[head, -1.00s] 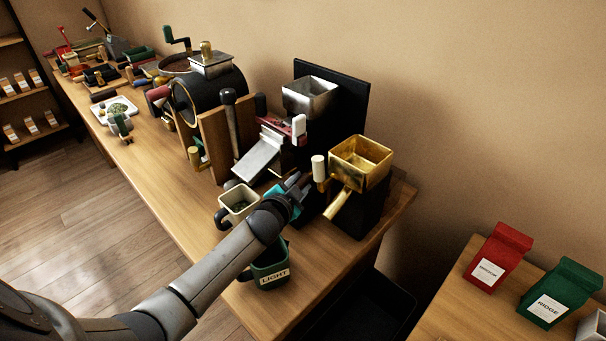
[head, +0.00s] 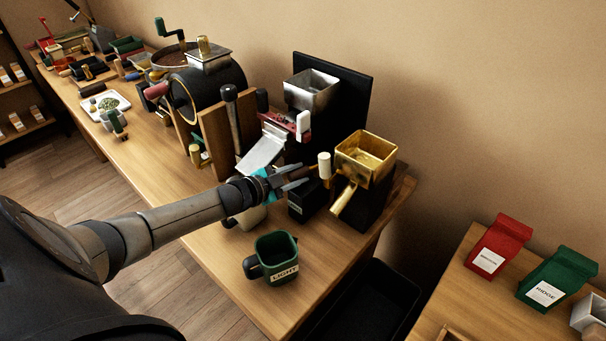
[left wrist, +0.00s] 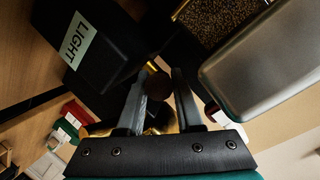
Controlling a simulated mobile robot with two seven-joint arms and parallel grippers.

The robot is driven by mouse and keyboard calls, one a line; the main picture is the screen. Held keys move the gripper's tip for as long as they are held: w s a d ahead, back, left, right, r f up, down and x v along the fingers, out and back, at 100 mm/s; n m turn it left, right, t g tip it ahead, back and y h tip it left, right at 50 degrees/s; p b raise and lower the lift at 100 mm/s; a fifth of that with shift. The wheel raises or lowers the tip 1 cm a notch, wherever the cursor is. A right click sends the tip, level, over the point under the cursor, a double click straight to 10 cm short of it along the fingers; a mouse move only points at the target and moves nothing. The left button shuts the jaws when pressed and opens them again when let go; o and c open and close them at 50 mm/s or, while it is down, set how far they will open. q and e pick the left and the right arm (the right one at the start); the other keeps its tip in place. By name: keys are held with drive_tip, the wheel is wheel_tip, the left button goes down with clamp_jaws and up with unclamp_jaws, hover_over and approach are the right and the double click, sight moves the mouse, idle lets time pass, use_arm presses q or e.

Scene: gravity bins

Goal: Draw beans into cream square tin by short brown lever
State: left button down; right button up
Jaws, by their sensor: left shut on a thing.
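My left gripper (head: 290,178) reaches in front of the dispensers and is shut on the short brown lever (head: 306,173). In the left wrist view the left gripper's fingers (left wrist: 160,95) are close around a dark brown rounded piece. The cream square tin (head: 252,216) stands on the table below my wrist, mostly hidden by my arm; its inside cannot be seen. The silver hopper (head: 312,90) and its sloping silver chute (head: 262,155) are behind the gripper. My right gripper is not in view.
A brass hopper (head: 366,155) with a brass spout (head: 343,199) and cream-knobbed lever (head: 324,165) stands close right of the gripper. A dark green mug (head: 277,262) labelled LIGHT stands in front. A black bin (head: 370,308) is below the table's right end.

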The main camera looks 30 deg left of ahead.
use_arm(q)
drive_tip(key=c, duration=0.8)
unclamp_jaws()
drive_tip(key=shift+c, duration=0.2)
drive_tip(key=p+v, duration=0.3)
drive_tip(key=v, duration=1.2)
drive_tip(key=shift+s, duration=0.15)
